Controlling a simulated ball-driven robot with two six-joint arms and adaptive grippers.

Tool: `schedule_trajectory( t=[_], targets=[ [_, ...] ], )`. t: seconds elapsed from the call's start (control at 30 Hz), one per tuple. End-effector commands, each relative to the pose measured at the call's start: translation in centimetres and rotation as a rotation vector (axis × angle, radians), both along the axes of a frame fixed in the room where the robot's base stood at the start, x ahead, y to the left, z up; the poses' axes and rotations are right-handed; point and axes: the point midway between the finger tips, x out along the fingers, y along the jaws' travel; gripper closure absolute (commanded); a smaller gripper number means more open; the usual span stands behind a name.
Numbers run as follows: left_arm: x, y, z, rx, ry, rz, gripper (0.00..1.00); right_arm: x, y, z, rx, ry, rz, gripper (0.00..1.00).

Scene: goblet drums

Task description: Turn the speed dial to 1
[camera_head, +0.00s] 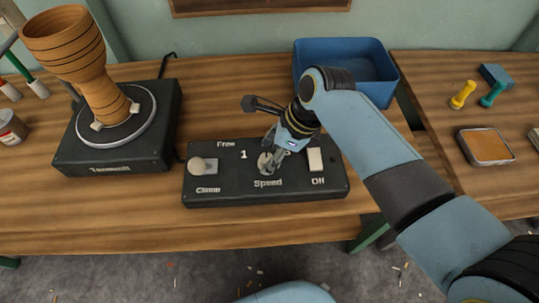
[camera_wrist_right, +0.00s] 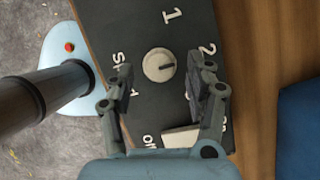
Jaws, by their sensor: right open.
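The speed dial (camera_head: 266,162) is a pale round knob on the dark control box (camera_head: 232,190), above the word "Speed". It also shows in the right wrist view (camera_wrist_right: 157,64), where its dark mark points right, roughly toward the printed "2" and away from the "1". My right gripper (camera_head: 272,150) is over the dial from above. Whether a finger touches the dial I cannot tell. My left gripper is out of view.
The box also has a clamp knob (camera_head: 203,166) at left and a pale off switch (camera_head: 315,159) at right. A goblet drum (camera_head: 84,62) stands on the turntable (camera_head: 118,155) at left. A blue bin (camera_head: 340,47) stands behind. The wooden table's front strip is clear.

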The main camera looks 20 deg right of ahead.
Motion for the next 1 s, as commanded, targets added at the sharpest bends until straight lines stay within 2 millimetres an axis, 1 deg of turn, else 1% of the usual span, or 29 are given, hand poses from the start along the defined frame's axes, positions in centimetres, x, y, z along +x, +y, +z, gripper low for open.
schedule_trajectory(
  t=[0.03, 0.17, 0.37, 0.4, 0.6, 0.8, 1.0],
  targets=[
    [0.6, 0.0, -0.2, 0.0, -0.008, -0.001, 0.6, 0.1, 0.2, -0.5, 0.001, -0.001, 0.0, 0.46],
    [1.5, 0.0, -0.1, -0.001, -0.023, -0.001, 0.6, 0.2, 0.4, -0.9, 0.001, -0.001, 0.0, 0.46],
    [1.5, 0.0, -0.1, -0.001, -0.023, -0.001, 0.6, 0.2, 0.4, -0.9, 0.001, -0.001, 0.0, 0.46],
    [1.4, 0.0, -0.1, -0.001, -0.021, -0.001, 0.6, 0.2, 0.4, -0.9, 0.001, -0.001, 0.0, 0.47],
    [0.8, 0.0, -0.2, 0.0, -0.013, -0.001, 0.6, 0.2, 0.4, -0.9, 0.001, -0.001, 0.0, 0.73],
    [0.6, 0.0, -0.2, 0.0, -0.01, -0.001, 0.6, 0.2, 0.3, -0.9, 0.0, 0.0, 0.0, 0.99],
    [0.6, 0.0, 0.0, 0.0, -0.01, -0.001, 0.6, 0.2, 0.3, -0.8, 0.0, 0.001, 0.011, 1.0]
  ],
)
